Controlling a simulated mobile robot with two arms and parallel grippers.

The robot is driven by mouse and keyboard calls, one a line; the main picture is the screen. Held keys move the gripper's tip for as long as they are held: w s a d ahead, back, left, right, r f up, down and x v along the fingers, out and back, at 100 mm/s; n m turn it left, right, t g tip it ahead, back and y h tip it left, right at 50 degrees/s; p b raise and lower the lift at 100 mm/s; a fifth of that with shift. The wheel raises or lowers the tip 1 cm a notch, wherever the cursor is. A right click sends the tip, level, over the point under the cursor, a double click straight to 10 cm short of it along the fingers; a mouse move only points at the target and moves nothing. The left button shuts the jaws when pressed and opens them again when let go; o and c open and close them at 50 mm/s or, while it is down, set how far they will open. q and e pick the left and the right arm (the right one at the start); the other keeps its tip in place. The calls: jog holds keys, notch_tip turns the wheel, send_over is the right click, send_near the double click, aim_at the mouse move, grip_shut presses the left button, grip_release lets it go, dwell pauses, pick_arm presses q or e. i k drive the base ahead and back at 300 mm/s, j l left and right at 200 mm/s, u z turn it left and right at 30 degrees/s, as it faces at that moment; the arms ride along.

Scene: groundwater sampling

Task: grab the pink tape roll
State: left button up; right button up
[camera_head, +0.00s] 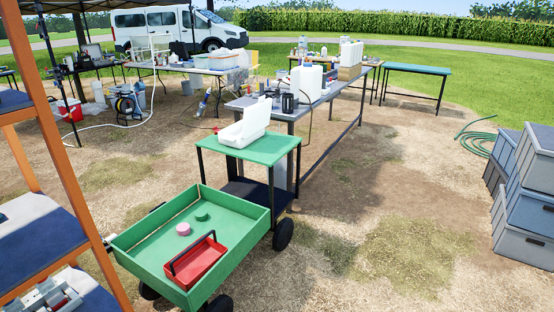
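A small pink roll, the pink tape roll (183,229), lies on the floor of the green cart tray (135,262), left of its middle. A dark green roll (201,215) lies close by, behind it and to the right. A red toolbox (196,264) with a dark handle stands in the front right part of the same tray. Nothing covers the pink roll from above. Neither of my grippers is clearly seen in the head view.
A green-topped stand (250,148) bears an open white case (245,124) behind the cart. An orange-framed shelf (60,140) stands close on the left. Grey crates (524,215) are stacked at right. Straw-covered ground (390,260) right of the cart is clear.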

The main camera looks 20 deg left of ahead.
aim_at(182, 230)
jog(key=i+u, duration=0.2)
jog(key=i, duration=0.25)
jog(key=i+u, duration=0.25)
jog(key=i, duration=0.25)
jog(key=i+l+u, duration=0.2)
jog(key=i, duration=0.25)
jog(key=i+l+u, duration=0.2)
jog(key=i, duration=0.25)
